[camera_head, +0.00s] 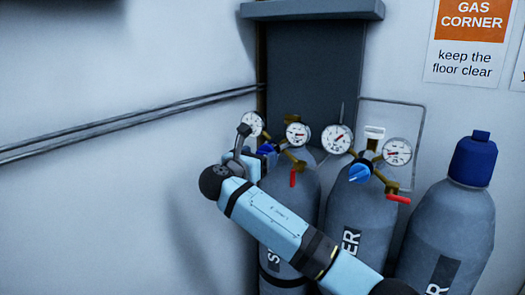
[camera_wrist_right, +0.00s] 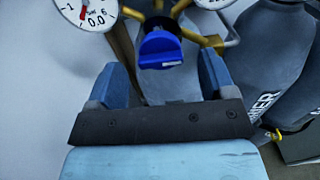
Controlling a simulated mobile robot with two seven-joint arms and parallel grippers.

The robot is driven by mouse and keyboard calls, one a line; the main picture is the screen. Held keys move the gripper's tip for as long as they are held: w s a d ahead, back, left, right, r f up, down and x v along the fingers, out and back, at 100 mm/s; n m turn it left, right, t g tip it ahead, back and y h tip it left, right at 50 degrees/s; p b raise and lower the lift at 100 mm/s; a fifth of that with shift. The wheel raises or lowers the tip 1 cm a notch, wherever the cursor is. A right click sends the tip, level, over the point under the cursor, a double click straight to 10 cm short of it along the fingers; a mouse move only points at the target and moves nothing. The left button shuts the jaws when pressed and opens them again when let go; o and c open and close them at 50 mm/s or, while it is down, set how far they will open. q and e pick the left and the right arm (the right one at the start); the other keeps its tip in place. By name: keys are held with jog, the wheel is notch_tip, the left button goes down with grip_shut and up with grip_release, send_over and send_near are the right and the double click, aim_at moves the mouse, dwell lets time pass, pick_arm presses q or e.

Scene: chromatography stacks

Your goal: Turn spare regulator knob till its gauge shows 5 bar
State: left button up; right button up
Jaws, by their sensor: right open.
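The left cylinder (camera_head: 290,195), its label starting with "S", carries a brass regulator with two round gauges. Its blue knob (camera_head: 266,148) is partly hidden by my right arm in the head view. In the wrist view the knob (camera_wrist_right: 160,47) lies ahead, between and beyond the fingertips, with space on both sides. My right gripper (camera_head: 259,163) is open and empty; both fingers show in the wrist view (camera_wrist_right: 159,66). The regulator's left gauge (camera_head: 252,123) shows in the wrist view (camera_wrist_right: 90,12) with a 0.0 readout, cut by the frame. My left gripper is not in view.
The middle cylinder (camera_head: 355,215) has a similar regulator with a lighter blue knob (camera_head: 359,173) and a red lever (camera_head: 397,199). A blue-capped cylinder (camera_head: 450,230) stands at the right. Pipes (camera_head: 130,123) run along the left wall.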

aim_at(265, 153)
jog(key=shift+x, duration=1.2)
jog(key=c, duration=0.9)
jog(key=shift+c, duration=0.2)
